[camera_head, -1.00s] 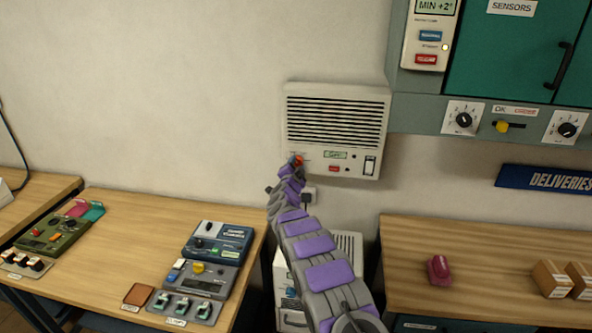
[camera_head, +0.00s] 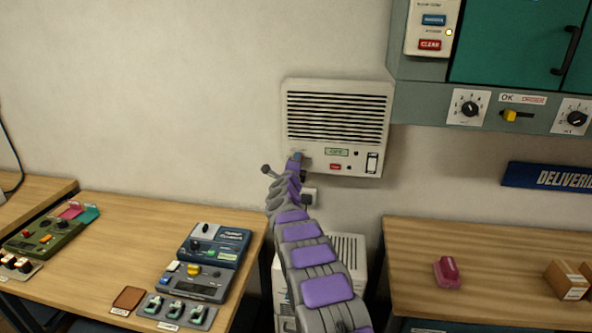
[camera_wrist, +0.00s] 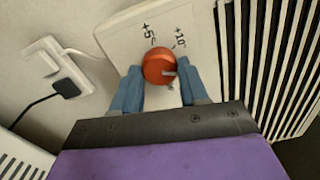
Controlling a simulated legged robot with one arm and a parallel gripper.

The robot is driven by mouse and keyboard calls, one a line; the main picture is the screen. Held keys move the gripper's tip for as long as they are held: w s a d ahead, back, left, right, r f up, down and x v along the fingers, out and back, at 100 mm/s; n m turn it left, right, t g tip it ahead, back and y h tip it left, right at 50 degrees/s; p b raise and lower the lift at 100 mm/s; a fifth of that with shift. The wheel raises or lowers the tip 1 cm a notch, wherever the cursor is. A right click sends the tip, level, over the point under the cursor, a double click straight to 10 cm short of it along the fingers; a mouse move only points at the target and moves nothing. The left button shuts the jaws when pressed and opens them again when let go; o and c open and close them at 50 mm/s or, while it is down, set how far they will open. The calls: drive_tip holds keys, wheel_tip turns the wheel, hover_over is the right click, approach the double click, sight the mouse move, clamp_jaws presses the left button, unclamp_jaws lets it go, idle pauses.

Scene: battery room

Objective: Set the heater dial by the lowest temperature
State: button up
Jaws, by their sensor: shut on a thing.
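The wall heater (camera_head: 337,85) is a white box with a black grille and a small green display (camera_head: 337,152). Its round orange-red dial (camera_wrist: 158,66) shows in the wrist view with a pale pointer mark. "+5°" and "+10°" are printed on the white panel beyond it. My gripper (camera_wrist: 160,85) has its two blue fingers on either side of the dial, shut on it. In the head view my gripper (camera_head: 297,157) is at the heater's lower left and hides the dial.
A teal cabinet (camera_head: 510,50) with a white button panel (camera_head: 432,35) and numbered dials hangs at the right. A socket with a plug (camera_wrist: 65,88) is beside the heater. Benches stand at left (camera_head: 130,235) and right (camera_head: 480,240), the left one holding several devices.

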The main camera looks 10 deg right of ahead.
drive_tip(key=shift+f+m+b, duration=0.3)
drive_tip(key=shift+m+b, duration=0.05)
drive_tip(key=shift+m, duration=0.15)
idle(0.3)
drive_tip(key=o, duration=1)
drive_tip(key=shift+o, duration=0.3)
drive_tip(key=shift+r, duration=0.15)
